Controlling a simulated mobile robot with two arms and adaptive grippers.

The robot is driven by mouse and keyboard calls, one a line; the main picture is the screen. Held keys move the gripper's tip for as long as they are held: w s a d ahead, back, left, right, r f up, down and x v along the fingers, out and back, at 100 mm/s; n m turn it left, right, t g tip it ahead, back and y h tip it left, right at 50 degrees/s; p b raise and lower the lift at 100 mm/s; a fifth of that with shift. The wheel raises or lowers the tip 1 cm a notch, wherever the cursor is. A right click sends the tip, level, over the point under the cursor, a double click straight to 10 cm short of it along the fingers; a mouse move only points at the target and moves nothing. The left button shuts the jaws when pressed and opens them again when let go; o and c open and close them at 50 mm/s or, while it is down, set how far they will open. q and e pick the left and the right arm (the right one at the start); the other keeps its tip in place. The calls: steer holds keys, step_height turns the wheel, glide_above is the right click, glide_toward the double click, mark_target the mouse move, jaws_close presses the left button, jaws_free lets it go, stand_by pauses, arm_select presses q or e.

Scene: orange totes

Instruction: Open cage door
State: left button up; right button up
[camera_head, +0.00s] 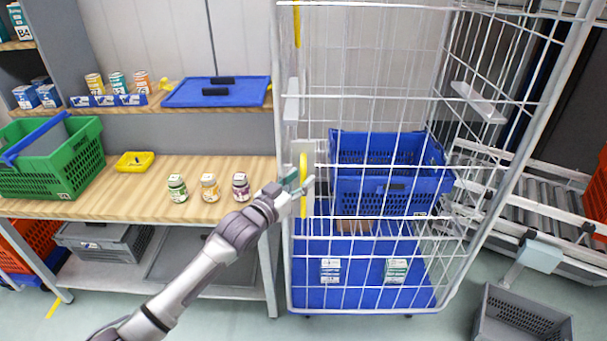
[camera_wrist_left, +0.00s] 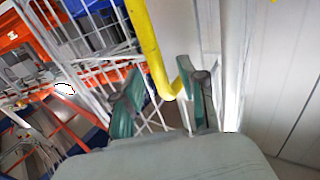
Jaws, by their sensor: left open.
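The cage (camera_head: 365,30) is a tall wire roll cage on the right half of the head view. Its wire front stands across the opening, facing me. A yellow handle (camera_head: 303,166) hangs upright on the cage's left post. In the left wrist view the yellow handle (camera_wrist_left: 144,42) comes down between my finger tips and ends in a hook. My left gripper (camera_head: 301,186) is at the handle's lower part; in the wrist view its green fingers (camera_wrist_left: 160,100) are apart, one on each side of the handle. Whether they touch it I cannot tell. My right gripper is out of view.
A wooden table (camera_head: 130,195) with several jars and a green crate (camera_head: 75,160) stands left. A roller conveyor (camera_head: 530,205) and a grey tote (camera_head: 520,320) are at the right.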

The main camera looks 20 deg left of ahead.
arm_select(q)
steer(key=shift+x, duration=1.05)
jaws_close()
